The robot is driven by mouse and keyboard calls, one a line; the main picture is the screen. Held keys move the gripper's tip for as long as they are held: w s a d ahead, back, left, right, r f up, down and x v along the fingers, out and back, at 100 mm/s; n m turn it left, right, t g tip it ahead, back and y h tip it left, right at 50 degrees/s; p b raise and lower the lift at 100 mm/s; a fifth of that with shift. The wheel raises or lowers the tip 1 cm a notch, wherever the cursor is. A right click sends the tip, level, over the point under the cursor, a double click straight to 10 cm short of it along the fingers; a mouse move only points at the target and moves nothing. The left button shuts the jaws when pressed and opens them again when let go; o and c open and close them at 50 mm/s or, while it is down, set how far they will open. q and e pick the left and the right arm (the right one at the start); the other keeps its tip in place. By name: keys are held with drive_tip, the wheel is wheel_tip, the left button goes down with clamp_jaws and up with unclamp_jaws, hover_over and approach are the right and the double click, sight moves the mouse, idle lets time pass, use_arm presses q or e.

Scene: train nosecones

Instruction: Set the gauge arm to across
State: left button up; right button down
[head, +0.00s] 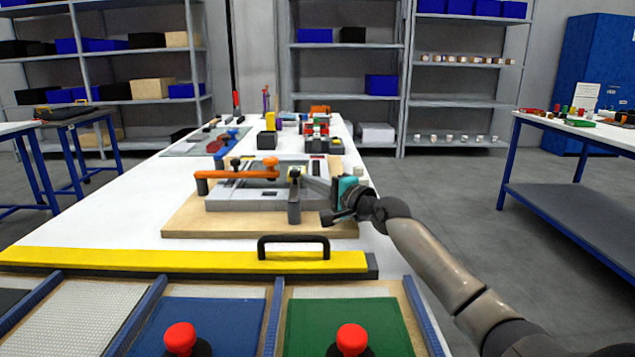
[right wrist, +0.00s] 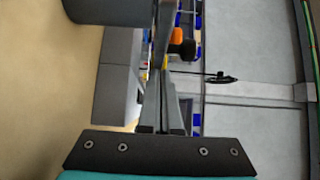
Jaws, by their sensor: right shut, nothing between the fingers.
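An orange arm (head: 236,175), which looks like the gauge arm, lies left to right along a grey fixture (head: 245,205) on a wooden board. Its left end sits on a dark post. An orange knob (head: 270,162) stands near its right part; an orange knob on a black base also shows in the right wrist view (right wrist: 177,35). My right gripper (head: 303,181) reaches in from the right at the fixture's right side, by a dark grey post (head: 294,208). Its fingers (right wrist: 165,75) are shut and empty. Contact with the arm cannot be told. My left gripper is not in view.
A yellow bar (head: 180,260) with a black handle (head: 293,243) crosses the table in front. Blue and green trays with red knobs (head: 352,338) lie nearest. More fixtures stand farther back. The white table (head: 100,215) is clear at left.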

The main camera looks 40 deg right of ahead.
drive_tip(key=shift+a, duration=0.35)
drive_tip(key=shift+s+f, duration=0.1)
drive_tip(key=shift+f, duration=0.05)
drive_tip(key=shift+s+a+p, duration=0.1)
drive_tip(key=shift+s+p, duration=0.2)
drive_tip(key=s, duration=0.2)
drive_tip(key=s+p, duration=0.1)
drive_tip(key=s, duration=0.4)
drive_tip(key=shift+d+p, duration=0.35)
drive_tip(key=s, duration=0.6)
drive_tip(key=shift+s+d, duration=0.2)
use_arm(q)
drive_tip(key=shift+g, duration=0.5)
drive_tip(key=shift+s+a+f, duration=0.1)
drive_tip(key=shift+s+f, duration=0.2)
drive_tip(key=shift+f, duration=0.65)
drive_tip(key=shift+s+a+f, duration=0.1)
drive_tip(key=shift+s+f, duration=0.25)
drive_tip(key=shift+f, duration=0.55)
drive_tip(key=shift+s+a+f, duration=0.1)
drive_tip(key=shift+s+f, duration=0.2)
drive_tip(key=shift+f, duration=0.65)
use_arm(e)
drive_tip(key=shift+s, duration=0.55)
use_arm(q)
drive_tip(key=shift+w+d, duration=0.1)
